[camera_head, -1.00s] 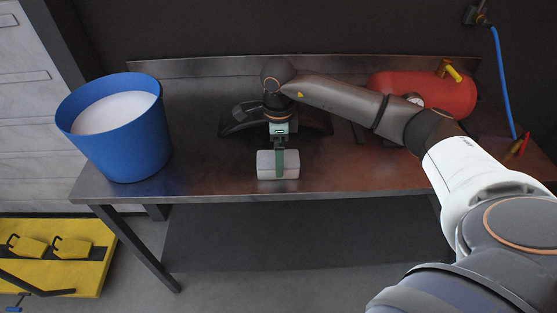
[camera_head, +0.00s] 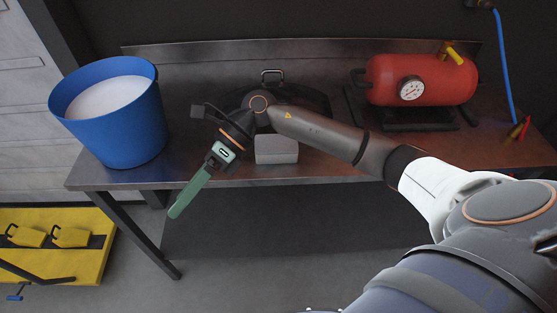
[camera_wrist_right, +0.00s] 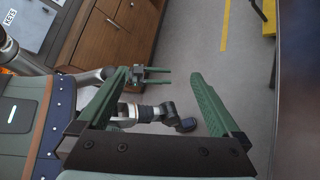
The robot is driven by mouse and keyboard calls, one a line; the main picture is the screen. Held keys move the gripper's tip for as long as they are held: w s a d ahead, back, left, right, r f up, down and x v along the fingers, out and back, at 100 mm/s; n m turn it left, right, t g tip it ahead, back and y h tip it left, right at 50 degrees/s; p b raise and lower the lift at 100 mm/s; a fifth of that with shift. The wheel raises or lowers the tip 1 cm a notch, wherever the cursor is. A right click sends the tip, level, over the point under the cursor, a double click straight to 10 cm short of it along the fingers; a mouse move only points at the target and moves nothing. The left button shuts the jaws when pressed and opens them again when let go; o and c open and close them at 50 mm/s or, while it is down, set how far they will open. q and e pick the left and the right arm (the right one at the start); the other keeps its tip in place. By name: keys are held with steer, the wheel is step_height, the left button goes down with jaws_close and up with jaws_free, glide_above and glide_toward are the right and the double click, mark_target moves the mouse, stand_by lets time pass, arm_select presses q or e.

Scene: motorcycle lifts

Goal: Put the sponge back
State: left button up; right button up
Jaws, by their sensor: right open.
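A pale grey block (camera_head: 276,149), which looks like the sponge, lies on the metal workbench (camera_head: 330,170) near its front edge. My right gripper (camera_head: 178,212) is left of the block and apart from it, with its green fingers pointing down to the left past the bench's front edge. In the right wrist view its fingers are spread with nothing held between them. Another green-fingered gripper, apparently my left (camera_wrist_right: 152,76), shows farther off in that view with its fingers apart and empty. It is outside the head view.
A blue bucket (camera_head: 118,128) with white contents stands at the bench's left end. A red tank (camera_head: 420,80) with a gauge stands at the back right. A dark object with a handle (camera_head: 290,98) sits behind my right wrist. A yellow platform (camera_head: 50,250) is on the floor at left.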

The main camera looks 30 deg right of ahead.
steer(key=a+r+m+t+y, duration=0.3)
steer(key=a+m+y, duration=0.2)
steer(key=m+y, duration=0.15)
steer(key=w+d+f+m+t+h, duration=0.2)
steer(key=d+m+t, duration=0.1)
steer(key=m+t, duration=0.5)
steer(key=w+d+f+m+t+h, duration=0.1)
steer(key=d+f+m+t+h, duration=0.1)
steer(key=m+t, duration=0.6)
steer(key=s+d+f+m+g+h, duration=0.1)
steer(key=s+d+f+m+h, duration=0.1)
steer(key=d+f+m+h, duration=0.4)
steer(key=s+d+f+m+g+h, duration=0.15)
steer(key=f+m+h, duration=0.25)
steer(key=f+m, duration=0.5)
steer(key=s+d+f+m+g+h, duration=0.2)
steer(key=s+d+f+m+g, duration=0.2)
steer(key=s+f, duration=0.6)
steer(key=s+m+g, duration=0.1)
steer(key=s+m, duration=0.1)
steer(key=shift+s+d+f, duration=0.15)
steer(key=shift+s, duration=0.2)
